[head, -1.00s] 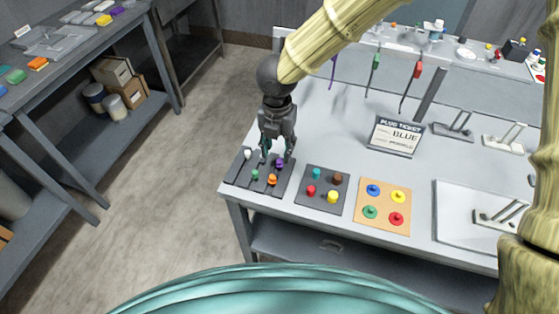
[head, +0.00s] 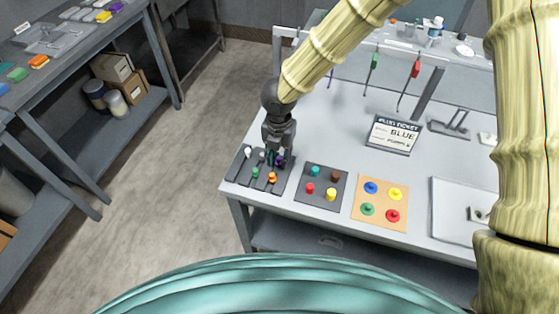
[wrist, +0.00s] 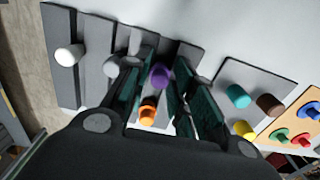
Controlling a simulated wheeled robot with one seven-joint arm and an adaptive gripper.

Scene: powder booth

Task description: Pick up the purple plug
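The purple plug (head: 281,160) stands on the dark grooved rack at the table's front left corner. In the wrist view the purple plug (wrist: 160,76) sits between the two green-padded fingers of my gripper (wrist: 156,92). The fingers are apart, with a gap visible on the plug's left side; contact on its right side is hard to judge. In the head view my gripper (head: 275,157) is low over the rack and partly hides the plugs. The orange plug (wrist: 148,113) also shows between the fingers, nearer the palm.
The rack (wrist: 92,40) also holds a white plug (wrist: 68,55), a grey plug (wrist: 113,66) and a green plug (head: 255,172). To the right lie a grey plate (head: 322,177) with several colored pegs and a tan board (head: 381,217).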

